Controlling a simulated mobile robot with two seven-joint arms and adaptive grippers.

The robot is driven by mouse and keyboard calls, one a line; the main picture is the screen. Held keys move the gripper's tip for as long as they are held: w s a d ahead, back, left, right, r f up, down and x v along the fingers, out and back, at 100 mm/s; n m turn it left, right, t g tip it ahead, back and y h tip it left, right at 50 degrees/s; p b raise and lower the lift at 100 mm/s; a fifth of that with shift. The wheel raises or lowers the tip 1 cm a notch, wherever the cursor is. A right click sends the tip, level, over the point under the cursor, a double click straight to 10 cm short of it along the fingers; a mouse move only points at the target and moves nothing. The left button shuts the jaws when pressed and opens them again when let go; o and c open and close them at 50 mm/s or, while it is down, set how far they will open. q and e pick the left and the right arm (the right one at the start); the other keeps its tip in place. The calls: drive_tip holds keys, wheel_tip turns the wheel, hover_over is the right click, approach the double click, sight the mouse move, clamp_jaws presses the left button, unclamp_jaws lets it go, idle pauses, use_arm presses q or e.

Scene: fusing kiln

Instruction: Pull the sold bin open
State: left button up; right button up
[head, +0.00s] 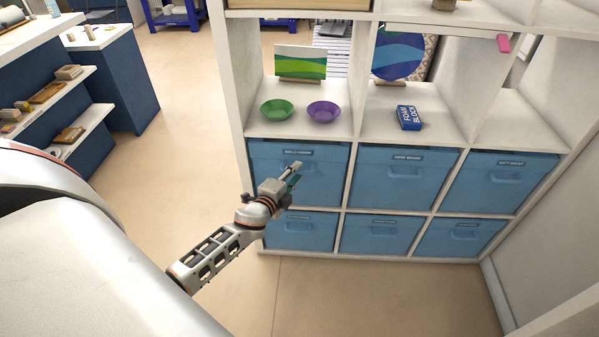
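Blue bins fill the two lower rows of a white shelf unit. The upper left bin (322,187) carries a dark label whose small print seems to begin with "SOLD", though it is blurred. Its front looks flush with the shelf. My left gripper (296,172) is in front of this bin, at about the height of its handle, its fingers pointing up and right. The gripper covers the handle area, so whether the fingers are open or shut on the handle cannot be told. My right gripper is out of view.
The upper middle bin (401,188) and upper right bin (500,190) look closed, as does the lower left bin (300,236). Above stand a green bowl (277,109), a purple bowl (324,111) and a foam block box (408,117). The floor (370,295) in front is clear.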

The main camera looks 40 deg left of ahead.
use_arm(q)
drive_tip(key=shift+w+f, duration=0.2)
drive_tip(key=shift+w, duration=0.5)
drive_tip(key=shift+w+a, duration=0.1)
drive_tip(key=shift+w, duration=0.05)
drive_tip(key=shift+c, duration=0.4)
clamp_jaws()
